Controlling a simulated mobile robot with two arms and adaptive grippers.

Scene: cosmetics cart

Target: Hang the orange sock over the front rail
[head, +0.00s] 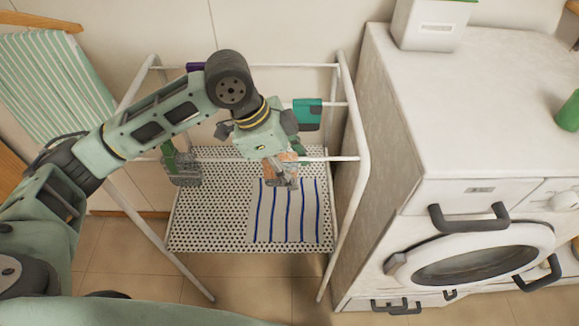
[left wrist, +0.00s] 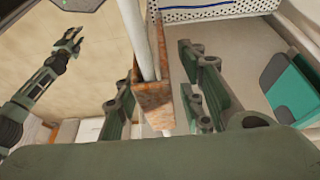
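The orange sock (head: 289,156) is at the white front rail (head: 335,159) of the rack, mostly hidden by my left gripper (head: 281,178). In the left wrist view the sock (left wrist: 153,96) is folded over the rail (left wrist: 145,45), with a part on each side of it. The left gripper's fingers stand on both sides of the sock, with visible gaps between them and the cloth. My right gripper (left wrist: 70,42) shows small at the upper left of the left wrist view, empty, its fingers apart.
A teal cloth (head: 307,114) and a purple item (head: 195,67) hang at the back. A green and grey item (head: 183,170) is at the rack's left. A blue-striped cloth (head: 265,225) lies on the perforated shelf (head: 205,225). The washing machine (head: 455,130) stands close at right.

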